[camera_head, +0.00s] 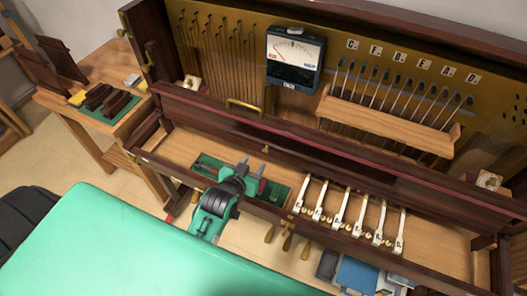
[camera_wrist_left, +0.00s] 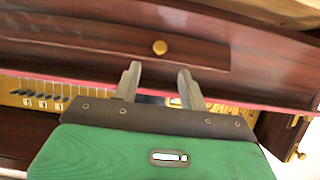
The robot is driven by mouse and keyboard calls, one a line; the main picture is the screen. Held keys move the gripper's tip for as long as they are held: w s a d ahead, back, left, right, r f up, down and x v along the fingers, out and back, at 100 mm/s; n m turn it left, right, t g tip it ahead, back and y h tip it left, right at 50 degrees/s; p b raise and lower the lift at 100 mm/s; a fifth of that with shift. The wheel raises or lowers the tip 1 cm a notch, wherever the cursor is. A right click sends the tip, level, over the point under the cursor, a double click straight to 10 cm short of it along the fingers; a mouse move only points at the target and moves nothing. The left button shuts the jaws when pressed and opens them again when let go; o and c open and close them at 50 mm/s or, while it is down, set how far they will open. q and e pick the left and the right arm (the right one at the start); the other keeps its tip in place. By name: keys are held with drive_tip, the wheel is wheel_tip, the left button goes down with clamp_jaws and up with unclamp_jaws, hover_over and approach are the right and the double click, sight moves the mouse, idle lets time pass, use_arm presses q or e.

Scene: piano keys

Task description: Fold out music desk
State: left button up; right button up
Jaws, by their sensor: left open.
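A long dark wooden panel, which looks like the folded music desk (camera_head: 335,155), runs across the piano's open front. A small brass knob (camera_head: 266,149) sits on it. In the left wrist view the dark panel (camera_wrist_left: 90,42) fills the upper part, and the brass knob (camera_wrist_left: 160,47) lies just beyond the fingertips, between their lines. My left gripper (camera_head: 254,167) is open and empty, close in front of the panel and a little below the knob. Its two grey fingers also show in the left wrist view (camera_wrist_left: 158,76). Contact with the panel cannot be told. My right gripper is not in view.
A black meter (camera_head: 294,60) and a wooden rack (camera_head: 385,114) of dark-tipped tools stand behind the panel. Several white keys (camera_head: 340,213) are below it at the right. A green tray (camera_head: 210,167) lies on the shelf near my gripper. A side table (camera_head: 65,104) stands at the left.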

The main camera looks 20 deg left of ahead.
use_arm(q)
drive_tip(key=p+x, duration=0.1)
drive_tip(key=x, duration=0.7)
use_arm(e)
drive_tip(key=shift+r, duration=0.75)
